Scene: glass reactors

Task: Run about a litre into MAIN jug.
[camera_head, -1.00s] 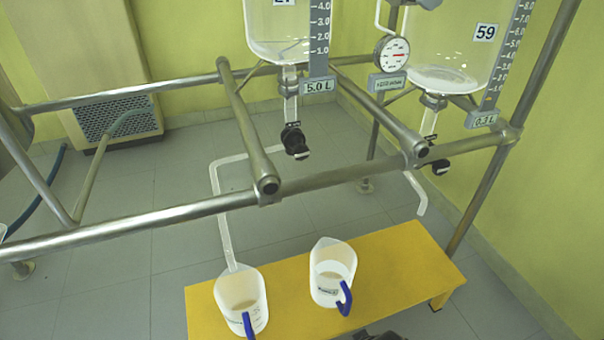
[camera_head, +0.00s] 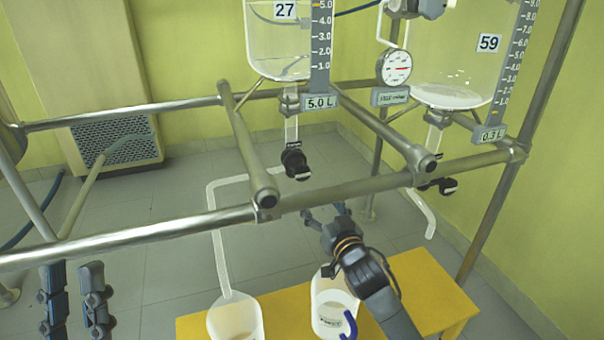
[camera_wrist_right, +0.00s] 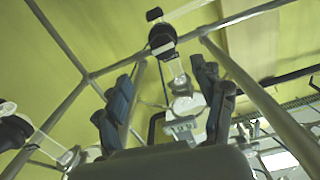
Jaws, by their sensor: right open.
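Glass vessel 27 (camera_head: 280,45) has a 5.0 L plate (camera_head: 321,103) and a black tap (camera_head: 295,163) below. Its bent tube (camera_head: 217,240) runs to the left white jug (camera_head: 236,318). Vessel 59 (camera_head: 455,70) has a 0.3 L plate (camera_head: 491,134) and a black tap (camera_head: 437,186). A second white jug (camera_head: 333,304) with a blue handle stands to the right. I cannot read which jug is MAIN. My right gripper (camera_head: 326,212) is open and empty below the rail; its fingers (camera_wrist_right: 166,98) frame a black tap (camera_wrist_right: 162,38) farther off. My left gripper (camera_head: 75,290) is open, empty, at lower left.
The jugs stand on a yellow bench (camera_head: 430,290). A thick metal rail (camera_head: 340,192) crosses in front of the taps, with bars running back from it. A gauge (camera_head: 395,68) hangs between the vessels. The floor behind the bench is clear.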

